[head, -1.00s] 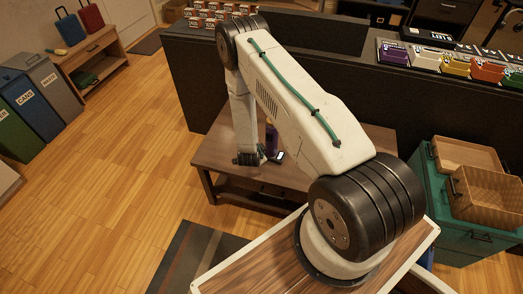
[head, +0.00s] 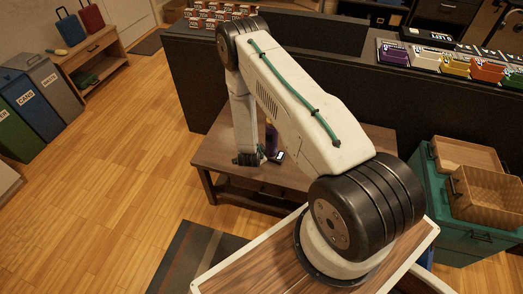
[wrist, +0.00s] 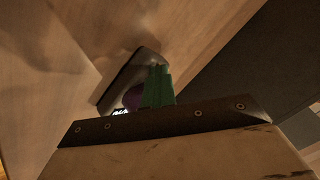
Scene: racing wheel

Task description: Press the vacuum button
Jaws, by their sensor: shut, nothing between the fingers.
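The vacuum appears to be the small dark and purple device on the low wooden table. Its purple part (head: 271,138) shows just right of my wrist in the head view. In the wrist view its dark grey body (wrist: 125,75) lies behind and left of my gripper (wrist: 158,78). The green fingers are together and empty, and they overlap the device in the picture. I cannot tell whether they touch it. The button cannot be made out; the fingers and gripper body hide part of the device. My gripper's tips are hard to see in the head view.
The low wooden table (head: 215,150) stands against a dark counter (head: 190,85). Bins (head: 45,95) stand at the left. The wooden floor between the bins and table is clear.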

